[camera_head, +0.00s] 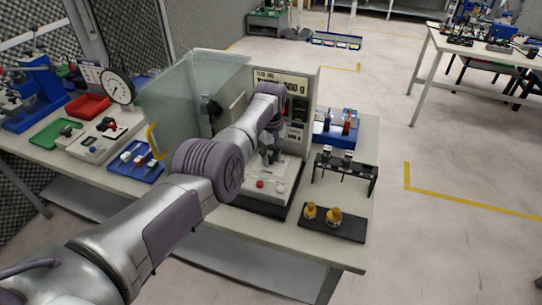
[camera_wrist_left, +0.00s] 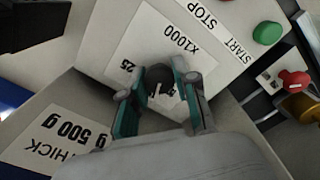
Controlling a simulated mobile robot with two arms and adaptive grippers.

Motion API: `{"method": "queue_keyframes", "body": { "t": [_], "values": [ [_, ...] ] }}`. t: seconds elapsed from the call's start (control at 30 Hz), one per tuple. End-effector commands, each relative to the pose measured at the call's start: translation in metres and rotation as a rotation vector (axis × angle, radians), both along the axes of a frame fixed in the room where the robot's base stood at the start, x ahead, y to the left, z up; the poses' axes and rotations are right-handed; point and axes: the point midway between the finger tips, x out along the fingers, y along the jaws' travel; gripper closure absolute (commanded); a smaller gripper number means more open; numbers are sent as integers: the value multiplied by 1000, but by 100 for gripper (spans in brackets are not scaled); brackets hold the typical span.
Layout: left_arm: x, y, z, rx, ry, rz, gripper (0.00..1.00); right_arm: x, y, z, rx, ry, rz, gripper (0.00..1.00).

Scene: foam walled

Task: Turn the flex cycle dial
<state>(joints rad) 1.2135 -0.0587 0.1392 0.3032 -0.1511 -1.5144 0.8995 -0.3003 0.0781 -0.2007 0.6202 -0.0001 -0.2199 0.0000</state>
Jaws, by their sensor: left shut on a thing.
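The flex cycle dial (camera_wrist_left: 160,76) is a small dark round knob with a pale pointer mark. It sits on a white label (camera_wrist_left: 150,45) reading "x1000" and "25", upside down in the left wrist view. My left gripper (camera_wrist_left: 161,84) is around the dial, with one teal-lined finger on each side, shut on it. In the head view my left gripper (camera_head: 270,156) reaches down to the front of the test machine (camera_head: 299,95), and the dial is hidden behind it. My right gripper is in neither view.
A green START button (camera_wrist_left: 267,33) is close by on the panel. A clear guard door (camera_head: 180,95) with a yellow handle (camera_head: 153,142) stands open left of the machine. A black tray (camera_head: 312,226) with brass weights (camera_head: 333,216) and a black rack (camera_head: 345,172) stand to the right.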

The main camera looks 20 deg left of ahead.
Motion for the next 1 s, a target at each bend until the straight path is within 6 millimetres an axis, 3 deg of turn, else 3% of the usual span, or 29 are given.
{"method": "queue_keyframes", "body": {
  "t": [0.5, 1.0],
  "values": [
    [1, 1, 1, -1, -4, 454, 100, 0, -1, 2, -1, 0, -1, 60],
    [0, 1, 1, 0, -4, 657, 100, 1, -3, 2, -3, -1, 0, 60]
  ]
}}
